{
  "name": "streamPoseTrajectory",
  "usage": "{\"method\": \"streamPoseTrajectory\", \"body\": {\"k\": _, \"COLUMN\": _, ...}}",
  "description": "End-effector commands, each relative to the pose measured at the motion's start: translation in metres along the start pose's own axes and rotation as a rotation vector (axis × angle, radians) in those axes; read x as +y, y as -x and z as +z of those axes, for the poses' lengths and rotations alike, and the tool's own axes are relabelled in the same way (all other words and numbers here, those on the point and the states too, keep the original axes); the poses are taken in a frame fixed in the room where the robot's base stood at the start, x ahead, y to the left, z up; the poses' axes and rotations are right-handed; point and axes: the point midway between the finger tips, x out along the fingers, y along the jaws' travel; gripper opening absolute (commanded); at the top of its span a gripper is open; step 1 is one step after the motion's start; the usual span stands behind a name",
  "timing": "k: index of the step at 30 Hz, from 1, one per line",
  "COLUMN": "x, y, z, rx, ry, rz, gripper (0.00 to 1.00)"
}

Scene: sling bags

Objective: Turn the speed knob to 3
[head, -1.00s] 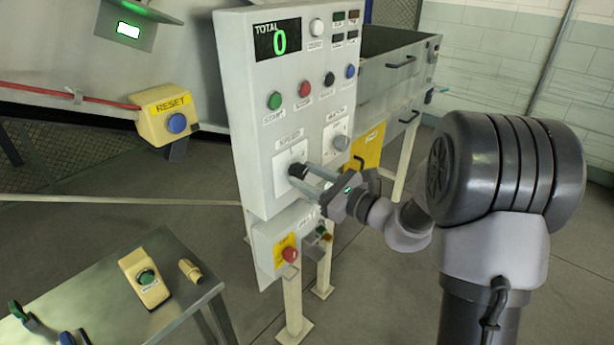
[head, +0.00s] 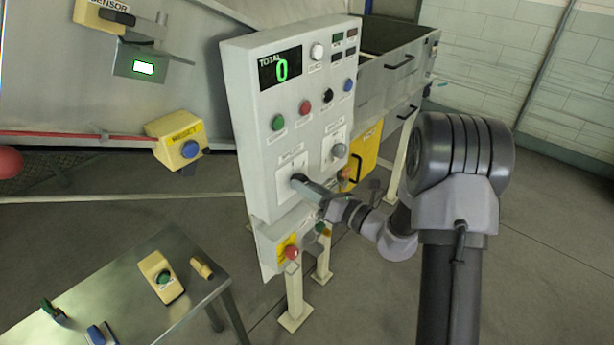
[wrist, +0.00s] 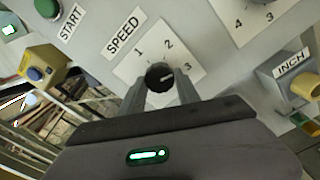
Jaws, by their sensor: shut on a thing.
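The black speed knob (wrist: 158,77) sits on a white plate (wrist: 130,72) under the SPEED label, with 1, 2 and 3 printed around it. Its pale pointer mark appears to face right, roughly toward the 3; the exact setting is hard to read. My gripper (wrist: 160,88) has one finger on each side of the knob and is shut on it. In the head view, my gripper (head: 303,184) reaches the lower left of the grey control panel (head: 238,110), and its fingers partly hide the knob.
A grey dial (head: 339,150) is right of the speed knob. Green (head: 278,122), red (head: 305,107), black and blue buttons are above. A red button (head: 291,253) is on a box below. A metal table (head: 110,300) stands at lower left.

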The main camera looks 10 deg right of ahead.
Motion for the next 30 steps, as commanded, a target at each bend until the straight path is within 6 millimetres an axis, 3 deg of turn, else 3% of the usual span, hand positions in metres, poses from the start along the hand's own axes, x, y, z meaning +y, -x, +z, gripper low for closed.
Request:
{"method": "streamPoseTrajectory", "body": {"k": 12, "x": 0.0011, "y": 0.0000, "z": 0.0010, "rx": 0.001, "ry": -0.218, "rz": 0.000, "gripper": 0.00}}
{"method": "streamPoseTrajectory", "body": {"k": 30, "x": 0.0002, "y": 0.0001, "z": -0.0003, "rx": 0.000, "ry": -0.267, "rz": 0.000, "gripper": 0.00}}
